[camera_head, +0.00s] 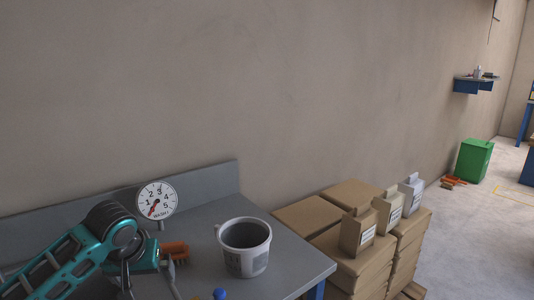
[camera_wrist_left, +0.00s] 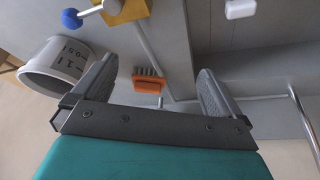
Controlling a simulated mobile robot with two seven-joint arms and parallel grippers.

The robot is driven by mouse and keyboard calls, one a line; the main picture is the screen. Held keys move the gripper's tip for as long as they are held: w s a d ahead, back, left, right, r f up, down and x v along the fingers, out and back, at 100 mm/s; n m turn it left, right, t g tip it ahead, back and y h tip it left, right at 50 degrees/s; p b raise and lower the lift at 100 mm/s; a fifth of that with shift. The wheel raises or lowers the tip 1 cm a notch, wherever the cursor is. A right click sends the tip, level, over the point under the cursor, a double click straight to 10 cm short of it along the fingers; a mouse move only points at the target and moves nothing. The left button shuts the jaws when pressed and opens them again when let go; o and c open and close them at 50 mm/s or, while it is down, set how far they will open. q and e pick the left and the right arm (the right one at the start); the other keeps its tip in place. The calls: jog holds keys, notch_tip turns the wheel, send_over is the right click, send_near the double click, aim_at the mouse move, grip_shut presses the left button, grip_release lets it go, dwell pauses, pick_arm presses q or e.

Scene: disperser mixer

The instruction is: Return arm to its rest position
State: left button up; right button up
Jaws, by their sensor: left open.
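My left arm is teal with dark joints and comes in from the lower left in the head view. Its gripper (camera_head: 127,280) shows only partly there, low over the grey workbench (camera_head: 205,213). In the left wrist view my left gripper (camera_wrist_left: 157,72) is open, its two dark fingers wide apart with nothing held between them. An orange brush (camera_wrist_left: 150,82) lies beyond the gap between the fingers; it also shows beside the wrist in the head view (camera_head: 176,249). My right gripper is in neither view.
A grey bucket (camera_head: 245,248) stands right of my left wrist. A dial gauge (camera_head: 157,201) stands behind the wrist. A blue-knobbed lever (camera_wrist_left: 72,18) is near the bucket. Stacked cartons (camera_head: 353,262) stand right of the bench. A wall (camera_head: 250,90) rises behind.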

pick_arm(q)
jog(key=s+d+f+m+h, duration=0.1)
jog(key=s+d+f+m, duration=0.1)
jog(key=s+d+f, duration=0.4)
jog(key=s+d+f+m+h, duration=0.1)
jog(key=s+d+f+m, duration=0.2)
jog(key=s, duration=0.4)
jog(key=s+a+f+n+y, duration=0.15)
jog(key=s+a, duration=0.25)
jog(key=s, duration=1.1)
jog(key=w+d+f+m+t+h, duration=0.1)
jog(key=w+d+f+t+h, duration=0.1)
jog(key=w+f+t, duration=0.4)
notch_tip(320, 180, down, 3)
jog(key=shift+w+d+f, duration=0.1)
jog(key=shift+w+d, duration=0.25)
jog(key=shift+w, duration=0.4)
jog(key=shift+c, duration=0.5)
